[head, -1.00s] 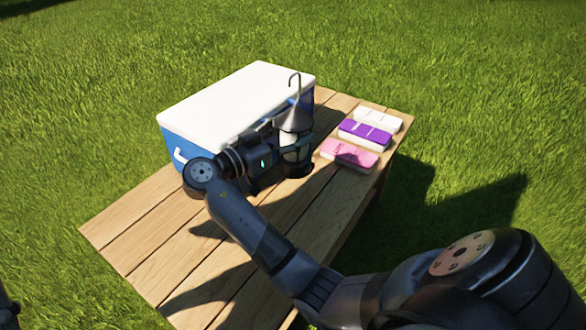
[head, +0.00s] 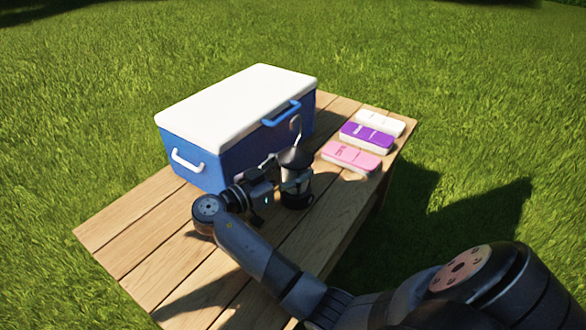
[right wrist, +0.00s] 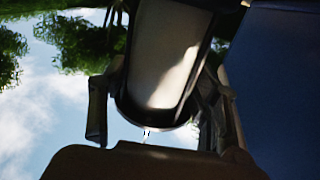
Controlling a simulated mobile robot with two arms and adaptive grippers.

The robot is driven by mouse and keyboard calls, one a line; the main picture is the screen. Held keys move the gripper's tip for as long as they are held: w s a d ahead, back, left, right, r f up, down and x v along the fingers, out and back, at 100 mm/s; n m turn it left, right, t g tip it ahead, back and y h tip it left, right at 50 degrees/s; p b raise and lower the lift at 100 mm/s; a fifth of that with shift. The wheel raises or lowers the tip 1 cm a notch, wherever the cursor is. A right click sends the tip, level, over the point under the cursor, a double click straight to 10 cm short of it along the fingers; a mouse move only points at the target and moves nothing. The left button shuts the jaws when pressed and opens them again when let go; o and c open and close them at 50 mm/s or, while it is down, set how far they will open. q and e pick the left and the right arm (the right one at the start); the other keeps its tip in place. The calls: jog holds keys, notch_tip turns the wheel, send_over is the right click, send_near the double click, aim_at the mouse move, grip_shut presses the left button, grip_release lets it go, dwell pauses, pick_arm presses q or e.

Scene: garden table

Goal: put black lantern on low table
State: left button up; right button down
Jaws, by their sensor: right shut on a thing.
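The black lantern (head: 297,187) has a cone top, a hook handle and a pale glass body. It stands upright over the low wooden table (head: 135,235), to the right of my right gripper (head: 283,184). My right gripper is shut on the lantern's body. In the right wrist view the lantern (right wrist: 168,60) fills the space between the two fingers (right wrist: 160,108). The lantern's base is at or very near the planks; I cannot tell if it touches. My left gripper is not in view.
A blue cooler with a white lid (head: 235,100) stands on the table behind the lantern. Pink (head: 350,156), purple (head: 367,136) and white (head: 380,122) boxes lie at the right end. The table's front-left planks are clear. Grass surrounds the table.

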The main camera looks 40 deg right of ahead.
aim_at(284, 172)
jog(key=c, duration=0.6)
grip_release()
jog(key=shift+o, duration=0.2)
jog(key=shift+a+p, duration=0.55)
jog(key=shift+a, duration=3.25)
